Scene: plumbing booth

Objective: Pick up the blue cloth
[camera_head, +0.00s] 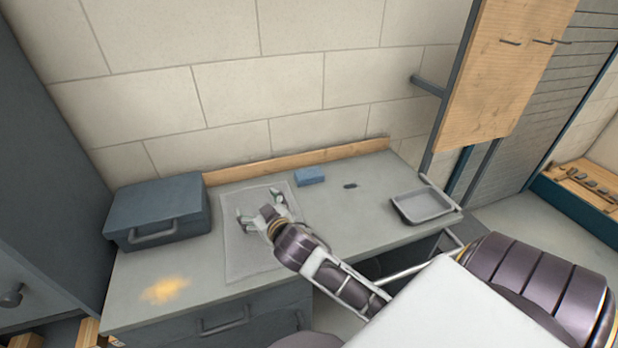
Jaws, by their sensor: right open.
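The blue cloth (310,176) looks like a small folded block. It lies flat near the back of the grey workbench, just beyond the right back corner of a pale mat. My right gripper (260,204) is over the mat, left of the cloth and nearer to me. Its fingers are spread apart with nothing seen between them, and it is clear of the cloth. How high it is above the mat is hard to tell. My left gripper is out of view.
The pale mat (243,262) lies on the workbench (200,322). A grey toolbox (158,212) stands at left, and a shallow tray (424,205) at right. A small dark item (350,186) lies right of the cloth. A yellow stain (165,290) marks the front left.

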